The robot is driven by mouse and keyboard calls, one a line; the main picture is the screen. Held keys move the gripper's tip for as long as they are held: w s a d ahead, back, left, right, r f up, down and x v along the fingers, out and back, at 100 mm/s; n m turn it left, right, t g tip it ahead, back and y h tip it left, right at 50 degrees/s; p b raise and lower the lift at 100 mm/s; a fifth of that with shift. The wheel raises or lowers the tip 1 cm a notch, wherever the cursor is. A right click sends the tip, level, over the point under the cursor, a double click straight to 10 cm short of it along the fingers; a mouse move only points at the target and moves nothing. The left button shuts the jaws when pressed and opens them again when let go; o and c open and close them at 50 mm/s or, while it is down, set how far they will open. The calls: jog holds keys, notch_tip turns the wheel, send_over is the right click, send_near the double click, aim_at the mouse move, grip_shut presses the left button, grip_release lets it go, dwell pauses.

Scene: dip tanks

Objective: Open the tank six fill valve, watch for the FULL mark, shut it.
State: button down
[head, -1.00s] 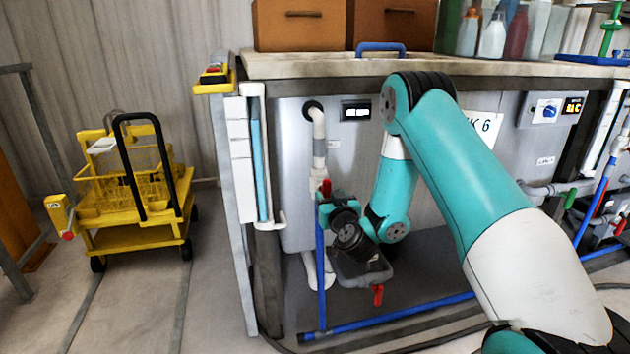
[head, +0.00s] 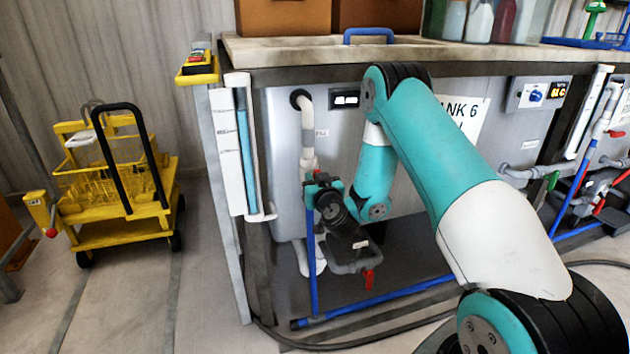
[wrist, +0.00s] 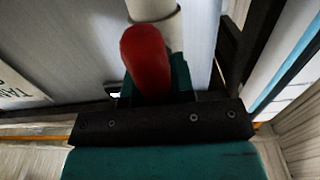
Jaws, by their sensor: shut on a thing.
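The tank six fill valve's red handle (wrist: 145,55) stands between my jaws in the wrist view, in front of a white pipe (wrist: 155,10). My gripper (head: 317,184) is shut on it, at the white pipe (head: 307,135) on the tank's left front; there the handle is mostly hidden. I cannot tell how far the valve is turned. Tank six (head: 282,190) has a grey front and a sign (head: 466,116) partly behind my arm. An upright sight tube (head: 244,145) at its left corner holds a blue column beside a white strip (head: 225,150). No FULL mark is readable.
A lower red-handled valve (head: 369,280) hangs under the tank near a blue floor pipe (head: 380,303). A yellow cart (head: 115,235) stands at left on open floor. A control box with a blue knob (head: 535,94) is on the right. A hose (head: 285,338) crosses the floor.

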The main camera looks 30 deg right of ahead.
jog(key=shift+m, duration=0.3)
jog(key=m, duration=0.4)
jog(key=shift+s+d+f+b, duration=0.1)
jog(key=shift+d+b, duration=0.15)
jog(key=shift+b, duration=0.1)
jog(key=m, duration=0.2)
jog(key=m+b, duration=0.1)
jog(key=m, duration=0.2)
jog(key=shift+d+f, duration=0.15)
jog(key=shift+s+d+f+m+b, duration=0.1)
jog(key=shift+m+b, duration=0.1)
jog(key=shift+m, duration=1.15)
jog(key=shift+w+f+m+b, duration=0.1)
jog(key=shift+f+m+b, duration=0.05)
jog(key=shift+m, duration=1.25)
jog(key=shift+s+d+f+m+b, duration=0.1)
jog(key=shift+m+b, duration=0.1)
jog(key=shift+m, duration=1.15)
jog(key=c, duration=1)
grip_release()
jog(key=shift+o, duration=0.2)
jog(key=shift+a, duration=0.1)
